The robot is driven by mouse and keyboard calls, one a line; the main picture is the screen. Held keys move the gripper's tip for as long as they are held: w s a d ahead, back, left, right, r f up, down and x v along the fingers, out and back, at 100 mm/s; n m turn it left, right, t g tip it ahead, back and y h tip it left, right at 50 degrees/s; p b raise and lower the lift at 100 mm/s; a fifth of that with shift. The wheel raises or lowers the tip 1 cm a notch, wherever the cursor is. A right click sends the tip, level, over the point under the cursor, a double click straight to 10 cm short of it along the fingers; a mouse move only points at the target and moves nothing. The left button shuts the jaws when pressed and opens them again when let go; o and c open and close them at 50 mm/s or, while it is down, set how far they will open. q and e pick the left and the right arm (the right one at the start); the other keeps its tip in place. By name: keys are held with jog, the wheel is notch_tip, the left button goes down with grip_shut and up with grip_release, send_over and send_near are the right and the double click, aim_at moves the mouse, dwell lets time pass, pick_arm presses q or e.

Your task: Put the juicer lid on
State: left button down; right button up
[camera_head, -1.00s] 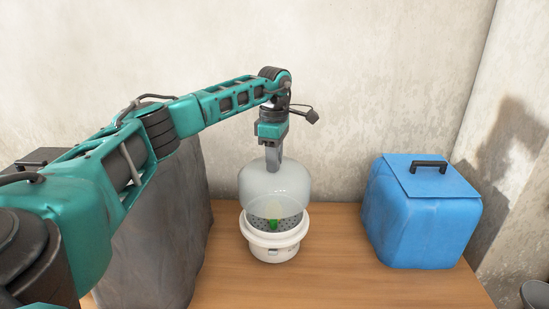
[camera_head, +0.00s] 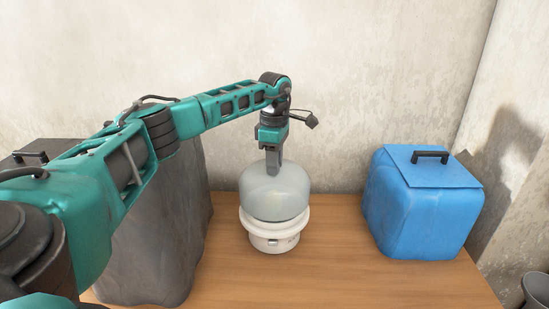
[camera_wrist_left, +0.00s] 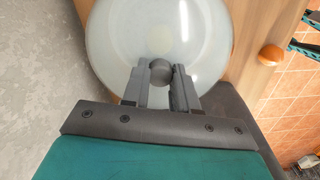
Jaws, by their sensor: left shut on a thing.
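The juicer lid (camera_head: 274,196) is a frosted, see-through dome, upright over the white juicer base (camera_head: 273,242) on the table. Its lower edge meets the base's wide white rim with no gap that I can see; whether it is fully seated I cannot tell. My left gripper (camera_head: 273,172) comes straight down from above and is shut on the lid's top knob. In the left wrist view the round grey knob (camera_wrist_left: 160,72) shows between the two fingertips, with the lid (camera_wrist_left: 208,40) spread below. The inside of the base is hidden.
The wooden table (camera_head: 325,270) has free room around the juicer. A blue covered box (camera_head: 415,210) with a black handle stands to the right, a dark grey covered one (camera_head: 165,245) to the left. A small orange round thing (camera_wrist_left: 270,54) shows in the left wrist view.

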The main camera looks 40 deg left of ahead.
pick_arm(q)
jog(key=shift+f+b, duration=0.7)
jog(key=shift+f, duration=1.15)
jog(key=shift+f, duration=0.3)
jog(key=c, duration=0.8)
grip_release()
notch_tip(320, 180, up, 13)
jog(key=shift+f+p, duration=0.1)
jog(key=shift+p, duration=0.25)
